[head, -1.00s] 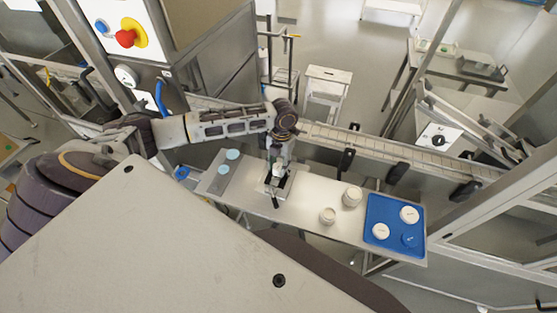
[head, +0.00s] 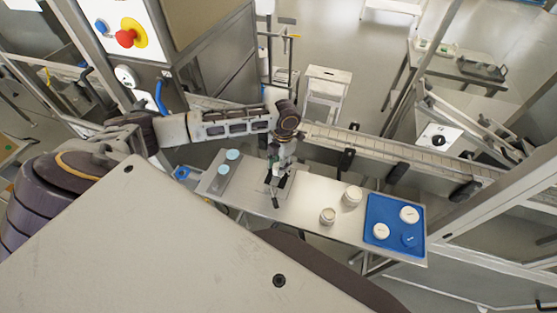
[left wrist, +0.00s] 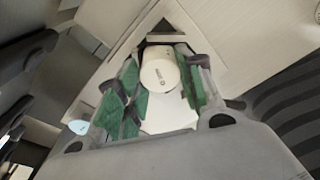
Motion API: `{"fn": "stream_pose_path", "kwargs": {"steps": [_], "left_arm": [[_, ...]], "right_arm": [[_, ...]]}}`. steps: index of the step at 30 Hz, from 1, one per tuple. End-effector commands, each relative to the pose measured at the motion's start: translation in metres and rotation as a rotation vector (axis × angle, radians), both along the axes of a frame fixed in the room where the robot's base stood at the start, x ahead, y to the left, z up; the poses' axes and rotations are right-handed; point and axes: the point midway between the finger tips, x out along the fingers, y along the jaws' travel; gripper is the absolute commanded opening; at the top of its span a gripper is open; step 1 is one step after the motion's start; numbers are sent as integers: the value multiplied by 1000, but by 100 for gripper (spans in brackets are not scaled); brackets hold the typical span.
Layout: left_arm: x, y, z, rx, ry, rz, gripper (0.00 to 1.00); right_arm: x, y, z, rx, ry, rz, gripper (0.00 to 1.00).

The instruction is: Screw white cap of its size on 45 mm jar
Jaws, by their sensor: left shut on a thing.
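My left gripper (head: 277,172) points down over a small dark fixture (head: 284,184) on the steel table. In the left wrist view its green-padded fingers (left wrist: 160,88) are shut on either side of a white round cap (left wrist: 159,74) with small dark print. Whether a jar sits under this cap is hidden. Two white jars stand to the right of the gripper: a larger one (head: 352,195) and a smaller one (head: 327,216). Two white caps, one farther (head: 409,214) and one nearer (head: 381,231), lie in the blue tray (head: 376,204). My right gripper is not in view.
Two pale blue discs (head: 233,154) sit on a grey strip at the table's left end. A conveyor (head: 400,153) runs behind the table. The table (head: 310,190) is clear between fixture and jars.

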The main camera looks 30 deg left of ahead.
Motion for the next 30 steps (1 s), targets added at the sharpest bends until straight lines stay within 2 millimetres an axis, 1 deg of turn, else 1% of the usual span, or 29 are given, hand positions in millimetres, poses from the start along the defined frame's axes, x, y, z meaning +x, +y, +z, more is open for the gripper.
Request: {"fn": "stream_pose_path", "kwargs": {"steps": [1, 3, 13, 14, 19, 20, 30], "left_arm": [[0, 0, 0, 0, 0, -30, 13], [0, 0, 0, 0, 0, -76, 4], [0, -1, 0, 0, 0, -285, 4], [0, 0, 0, 0, 1, -294, 38], [0, 0, 0, 0, 1, -288, 60], [0, 0, 0, 0, 1, -288, 62], [0, -1, 0, 0, 0, -286, 62]], "right_arm": [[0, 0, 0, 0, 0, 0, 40], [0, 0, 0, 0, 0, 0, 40], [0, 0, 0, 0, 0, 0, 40], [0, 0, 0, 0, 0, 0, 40], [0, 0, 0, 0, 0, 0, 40], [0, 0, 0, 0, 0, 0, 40], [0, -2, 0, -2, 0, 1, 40]]}}
